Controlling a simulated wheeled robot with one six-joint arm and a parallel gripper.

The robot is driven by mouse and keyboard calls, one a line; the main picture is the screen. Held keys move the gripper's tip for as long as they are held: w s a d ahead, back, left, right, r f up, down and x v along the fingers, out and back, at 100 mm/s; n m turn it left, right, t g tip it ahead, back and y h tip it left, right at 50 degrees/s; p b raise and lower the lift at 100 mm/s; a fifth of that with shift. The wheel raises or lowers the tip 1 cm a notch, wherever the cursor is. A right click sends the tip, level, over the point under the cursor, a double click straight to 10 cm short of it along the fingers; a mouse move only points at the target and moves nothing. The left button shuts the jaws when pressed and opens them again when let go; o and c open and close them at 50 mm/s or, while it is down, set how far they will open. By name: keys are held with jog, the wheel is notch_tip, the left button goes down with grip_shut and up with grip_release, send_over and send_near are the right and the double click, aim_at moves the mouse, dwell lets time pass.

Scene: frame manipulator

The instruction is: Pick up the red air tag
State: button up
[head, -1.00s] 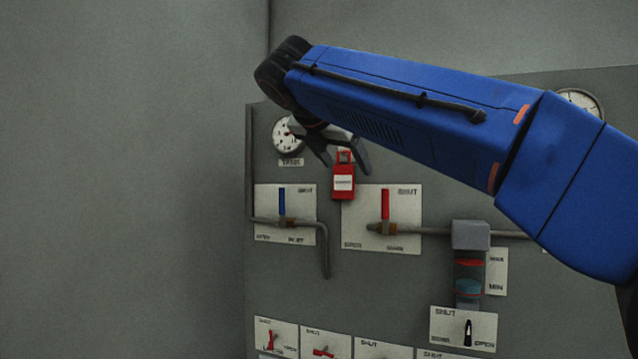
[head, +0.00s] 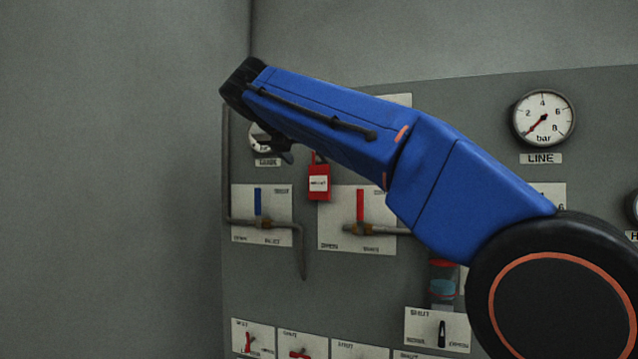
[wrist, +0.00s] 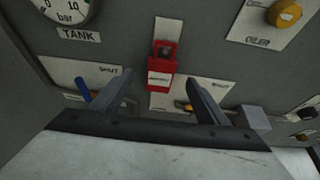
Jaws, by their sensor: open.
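The red air tag (head: 318,182), with a white label, hangs on the grey panel in the head view, just above and between the blue-handled and red-handled valve plates. In the wrist view the red tag (wrist: 161,72) is ahead of and between the two fingers. My gripper (wrist: 160,83) is open and empty, its fingertips apart on either side of the tag's line and not visibly touching it. In the head view my gripper (head: 287,150) is mostly hidden by my blue arm, up and left of the tag.
The panel carries a blue-handled valve (head: 258,203), a red-handled valve (head: 360,206), a pipe (head: 300,255) and the LINE gauge (head: 543,117). The TANK gauge (wrist: 68,8) and a yellow OILER knob (wrist: 284,13) show in the wrist view. Bare wall lies left of the panel.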

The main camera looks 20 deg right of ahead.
aim_at(318, 169)
jog(key=shift+x, duration=3.95)
jog(key=shift+d+r, duration=0.15)
jog(key=shift+c, duration=0.6)
jog(key=c, duration=1)
